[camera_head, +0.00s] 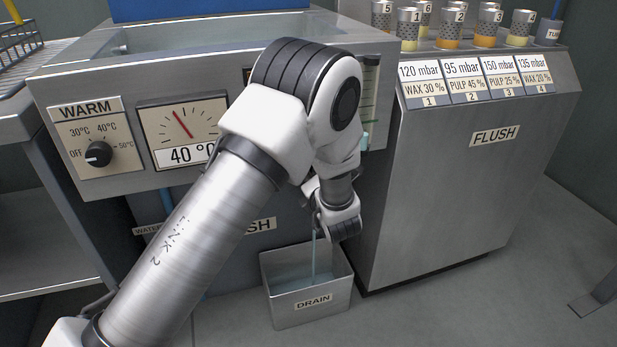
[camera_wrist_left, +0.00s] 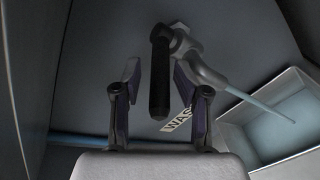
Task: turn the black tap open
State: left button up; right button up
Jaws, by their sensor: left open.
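The black tap handle (camera_wrist_left: 159,85) is a short dark lever in the left wrist view, attached to a grey tap body (camera_wrist_left: 205,72). My left gripper (camera_wrist_left: 157,74) is open, with one finger on each side of the handle. Gaps show on both sides, so the fingers do not appear to grip it. A pale blue stream (camera_wrist_left: 262,105) runs from the grey spout into the drain bin (camera_head: 310,302); the stream also shows in the head view (camera_head: 314,258). In the head view my left arm hides the tap handle and fingers. My right gripper is out of view.
The steel tank with a WARM dial (camera_head: 98,153) and a 40 °C gauge (camera_head: 182,127) stands behind my arm. A steel cabinet marked FLUSH (camera_head: 495,135) stands close on the right, bearing several numbered cups.

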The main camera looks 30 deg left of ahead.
pick_arm(q)
jog(key=v, duration=0.8)
jog(key=shift+d, duration=0.1)
jog(key=shift+c, duration=0.3)
